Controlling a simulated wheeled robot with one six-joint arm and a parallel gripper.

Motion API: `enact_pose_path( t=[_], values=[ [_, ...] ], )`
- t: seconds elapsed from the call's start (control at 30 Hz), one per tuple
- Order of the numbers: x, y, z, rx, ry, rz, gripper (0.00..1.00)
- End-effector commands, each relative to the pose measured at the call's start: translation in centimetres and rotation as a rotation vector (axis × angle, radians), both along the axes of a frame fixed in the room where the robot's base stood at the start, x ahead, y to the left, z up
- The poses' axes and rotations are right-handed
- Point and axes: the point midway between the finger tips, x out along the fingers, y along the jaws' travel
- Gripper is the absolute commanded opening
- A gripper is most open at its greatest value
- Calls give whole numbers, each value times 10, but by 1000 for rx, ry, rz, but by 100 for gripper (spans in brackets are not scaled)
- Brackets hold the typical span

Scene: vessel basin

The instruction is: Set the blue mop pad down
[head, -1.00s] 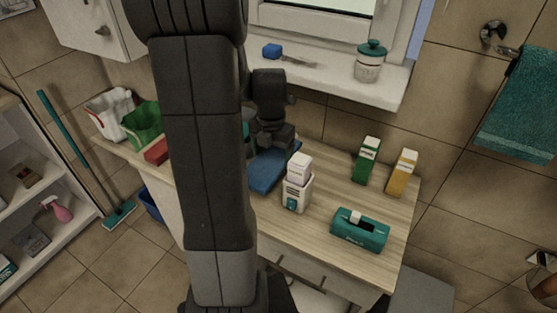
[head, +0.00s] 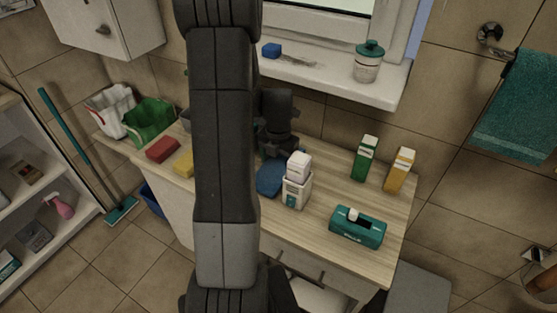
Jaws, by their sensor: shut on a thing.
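The blue mop pad (head: 270,179) shows in the head view over the middle of the wooden counter, just left of a small white container (head: 297,189). My gripper (head: 273,155) is right behind the pad's far end and shut on it. The fingertips are dark and hard to make out.
A teal box (head: 358,228), a green carton (head: 365,158) and a yellow carton (head: 399,170) stand to the right on the counter (head: 310,235). Red (head: 163,150) and yellow (head: 183,163) blocks lie left. The windowsill runs behind.

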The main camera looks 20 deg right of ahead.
Motion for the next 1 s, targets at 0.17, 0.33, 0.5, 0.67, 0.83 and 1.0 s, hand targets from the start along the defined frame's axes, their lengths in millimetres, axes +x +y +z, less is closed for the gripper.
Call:
enact_pose_path(
  t=[0.17, 0.33, 0.5, 0.67, 0.83, 1.0],
  values=[
    [0, 0, -3, 0, 0, 0, 59],
    [0, 0, -3, 0, 0, 0, 100],
    [0, 0, -3, 0, 0, 0, 100],
    [0, 0, 3, 0, 0, 0, 100],
    [1, 0, 24, -2, -4, 0, 100],
    [0, 0, 52, -2, -3, 0, 100]
  ],
)
